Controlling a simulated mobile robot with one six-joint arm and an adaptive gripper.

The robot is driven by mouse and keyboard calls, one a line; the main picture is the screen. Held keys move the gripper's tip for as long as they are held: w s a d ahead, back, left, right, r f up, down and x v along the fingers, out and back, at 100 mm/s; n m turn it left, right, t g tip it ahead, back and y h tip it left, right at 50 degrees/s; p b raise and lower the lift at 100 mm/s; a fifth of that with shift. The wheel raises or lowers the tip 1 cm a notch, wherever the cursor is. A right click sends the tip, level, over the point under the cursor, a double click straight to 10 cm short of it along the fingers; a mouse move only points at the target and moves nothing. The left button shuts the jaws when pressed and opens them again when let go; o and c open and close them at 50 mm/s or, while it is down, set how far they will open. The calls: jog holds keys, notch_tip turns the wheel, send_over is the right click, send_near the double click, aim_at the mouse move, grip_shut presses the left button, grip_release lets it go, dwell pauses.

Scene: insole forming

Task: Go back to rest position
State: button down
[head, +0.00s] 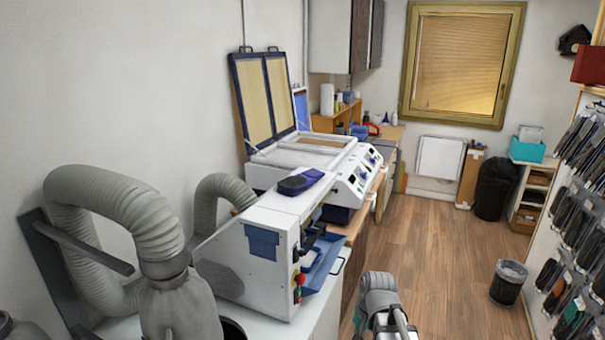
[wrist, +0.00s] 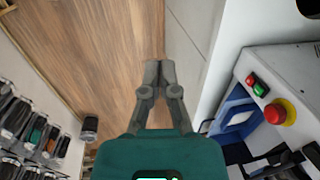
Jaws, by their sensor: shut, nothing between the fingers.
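My gripper (wrist: 159,72) is in the wrist view, with its two fingertips together and nothing between them. It hangs over the wooden floor, beside the white cabinet side. In the head view, part of my arm (head: 380,295) shows at the bottom, right of the grinding machine; the fingers cannot be made out there. The forming press (head: 305,155) stands farther back along the left wall with its lid raised.
The white grinding machine (head: 262,250) is close on the left; its red stop button (wrist: 275,114) shows in the wrist view. Grey hoses (head: 110,205) stand left of it. A waste bin (head: 508,283) and a rack of hanging insoles (head: 575,190) are on the right. The floor (head: 440,235) between is clear.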

jog(key=s+d+f+n+h+b, duration=0.2)
jog(key=s+f+n, duration=0.1)
jog(key=s+n, duration=0.1)
jog(key=shift+s+d+f+g, duration=0.15)
jog(key=shift+s+f+g, duration=0.15)
jog(key=shift+s, duration=0.1)
jog(key=c, duration=1.3)
grip_release()
jog(key=shift+c, duration=0.2)
